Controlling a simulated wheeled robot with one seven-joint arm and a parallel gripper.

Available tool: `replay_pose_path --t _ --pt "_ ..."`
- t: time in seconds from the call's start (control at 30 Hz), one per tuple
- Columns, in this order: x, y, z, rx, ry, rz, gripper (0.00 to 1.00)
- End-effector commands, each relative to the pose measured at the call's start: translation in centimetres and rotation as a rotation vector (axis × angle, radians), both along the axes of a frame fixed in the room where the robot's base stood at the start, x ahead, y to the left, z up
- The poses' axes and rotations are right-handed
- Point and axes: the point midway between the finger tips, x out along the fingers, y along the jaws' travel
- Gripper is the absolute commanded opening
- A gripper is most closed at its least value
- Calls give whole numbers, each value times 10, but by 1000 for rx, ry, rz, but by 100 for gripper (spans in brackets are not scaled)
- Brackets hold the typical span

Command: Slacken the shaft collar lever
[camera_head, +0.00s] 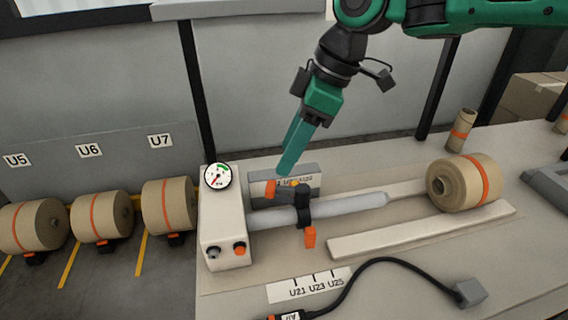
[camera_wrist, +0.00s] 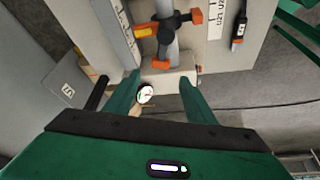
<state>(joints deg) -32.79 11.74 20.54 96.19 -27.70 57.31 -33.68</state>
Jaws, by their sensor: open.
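The black shaft collar (camera_head: 303,205) sits around the pale grey shaft (camera_head: 350,205), close to the machine box. An orange-tipped lever end (camera_head: 309,237) hangs on its near side, and another orange part (camera_head: 270,188) shows behind the shaft. In the wrist view the collar (camera_wrist: 166,30) is at the top, with orange ends (camera_wrist: 195,16) on both sides. My green gripper (camera_head: 289,171) points down above and just behind the collar, apart from it. In the wrist view my gripper (camera_wrist: 158,82) is open, with nothing held between its fingers.
The machine box (camera_head: 225,210) with a dial gauge (camera_head: 217,176) and knobs stands left of the collar. A grey labelled block (camera_head: 310,180) stands behind the shaft. A kraft roll (camera_head: 465,182) lies at the shaft's right end. A black cable (camera_head: 400,264) lies in front.

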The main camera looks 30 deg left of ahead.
Motion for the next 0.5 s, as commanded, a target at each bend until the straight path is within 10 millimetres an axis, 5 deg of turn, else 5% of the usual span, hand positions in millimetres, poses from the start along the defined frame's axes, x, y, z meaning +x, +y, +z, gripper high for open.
replay_pose_path --t 0.2,0.5 --pt "3 -7 19 1 0 1 50" --pt "3 -8 21 0 0 1 50"
